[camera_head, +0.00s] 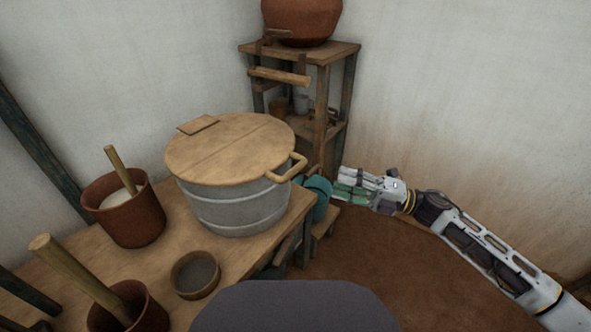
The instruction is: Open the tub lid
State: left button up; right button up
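The tub (238,208) is a ribbed grey metal vessel standing on the wooden table. Its round wooden lid (225,155) lies flat on top and covers the opening. The lid has a looped wooden handle (288,169) at its right front edge and a small flat wooden piece (198,125) at its back left. My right gripper (340,186) is to the right of the tub, apart from the lid handle, with its fingers pointing left. It looks open and empty. My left gripper is not in view.
On the table (85,262) stand a reddish pot (130,222) with a stick, a small bowl (195,275) and another pot (140,309) with a stick. A teal vessel (319,192) sits behind the tub's right side. A wooden shelf (322,55) bears a clay pot (302,20).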

aim_at(295, 167)
jog(key=shift+p+x, duration=1)
jog(key=shift+x, duration=5.6)
jog(key=shift+d, duration=0.1)
grip_shut()
